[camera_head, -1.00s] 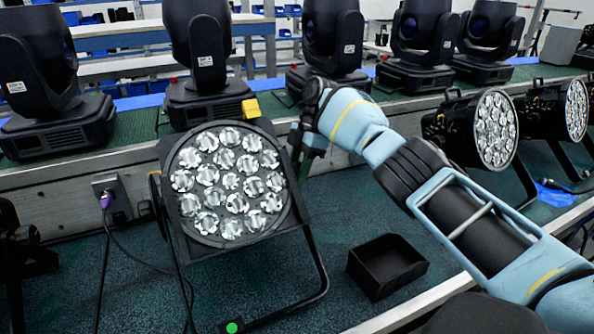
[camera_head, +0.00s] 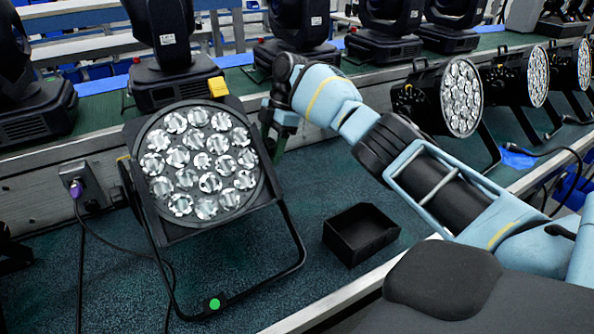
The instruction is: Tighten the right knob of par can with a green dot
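The par can (camera_head: 200,165) with a round face of several clear lenses stands on the teal bench, tilted on its black bracket. A green dot (camera_head: 214,304) marks the foot of that bracket. My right arm reaches in from the right. Its gripper (camera_head: 272,135) is at the right side of the par can's housing, pointing down beside the bracket's upper end. The right knob is hidden behind or within the gripper, and I cannot tell whether the fingers touch it or are closed. My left gripper is out of view.
A black open box (camera_head: 360,233) sits on the bench right of the par can. Other par cans (camera_head: 460,97) stand further right. Moving-head lights (camera_head: 165,50) line the shelf behind. A wall socket with a cable (camera_head: 85,187) is at the left.

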